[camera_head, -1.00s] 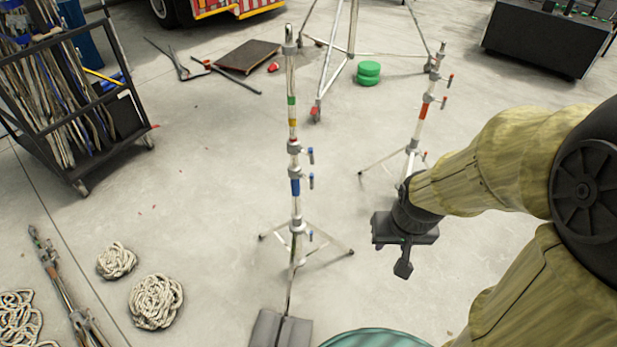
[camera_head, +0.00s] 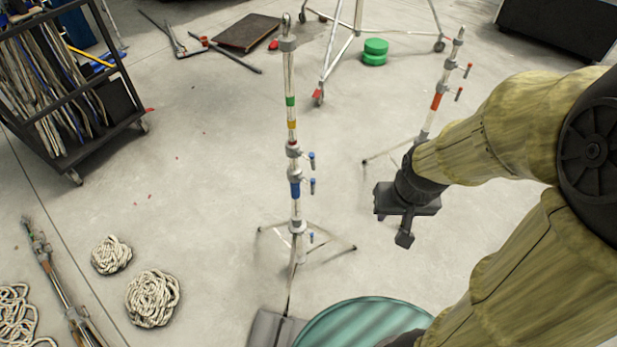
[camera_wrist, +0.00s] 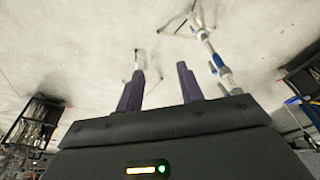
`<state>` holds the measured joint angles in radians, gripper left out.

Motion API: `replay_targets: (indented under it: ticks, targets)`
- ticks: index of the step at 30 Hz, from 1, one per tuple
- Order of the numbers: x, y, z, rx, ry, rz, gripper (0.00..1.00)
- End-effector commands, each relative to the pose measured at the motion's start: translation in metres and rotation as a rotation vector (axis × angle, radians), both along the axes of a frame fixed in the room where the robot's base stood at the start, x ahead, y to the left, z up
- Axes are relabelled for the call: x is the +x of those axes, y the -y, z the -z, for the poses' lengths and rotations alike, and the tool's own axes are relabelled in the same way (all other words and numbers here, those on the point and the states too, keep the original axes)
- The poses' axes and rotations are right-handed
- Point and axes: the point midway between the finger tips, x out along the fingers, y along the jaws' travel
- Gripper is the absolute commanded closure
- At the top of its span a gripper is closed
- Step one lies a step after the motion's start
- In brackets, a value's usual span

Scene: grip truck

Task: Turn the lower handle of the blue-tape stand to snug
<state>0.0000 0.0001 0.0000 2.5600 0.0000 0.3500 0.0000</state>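The blue-tape stand (camera_head: 295,188) stands upright on its tripod legs near the middle of the head view. It has a blue tape band and green and yellow bands higher up. Two blue handles stick out to its right, an upper handle (camera_head: 312,160) and a lower handle (camera_head: 313,185). Another small blue handle (camera_head: 310,236) sits near the legs. My gripper (camera_head: 405,232) is to the right of the stand, clear of it. In the wrist view its two fingers (camera_wrist: 158,88) are apart with nothing between them. A stand with a blue band (camera_wrist: 218,62) shows beyond the right finger.
A red-tape stand (camera_head: 436,100) is behind my arm. A teal round top (camera_head: 350,325) and a grey block (camera_head: 272,328) are at the bottom. Rope coils (camera_head: 153,298) lie left, near a rack cart (camera_head: 105,72). Floor between stand and gripper is clear.

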Motion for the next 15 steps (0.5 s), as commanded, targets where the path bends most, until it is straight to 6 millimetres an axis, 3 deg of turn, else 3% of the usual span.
replay_targets:
  ticks: [8,11,15]
  targets:
    - [0.005,0.002,0.008,-0.008,0.017,-0.007,0.63]
    - [0.02,0.008,0.025,-0.028,0.063,-0.031,0.63]
    - [0.058,0.018,0.064,-0.069,0.184,-0.104,0.63]
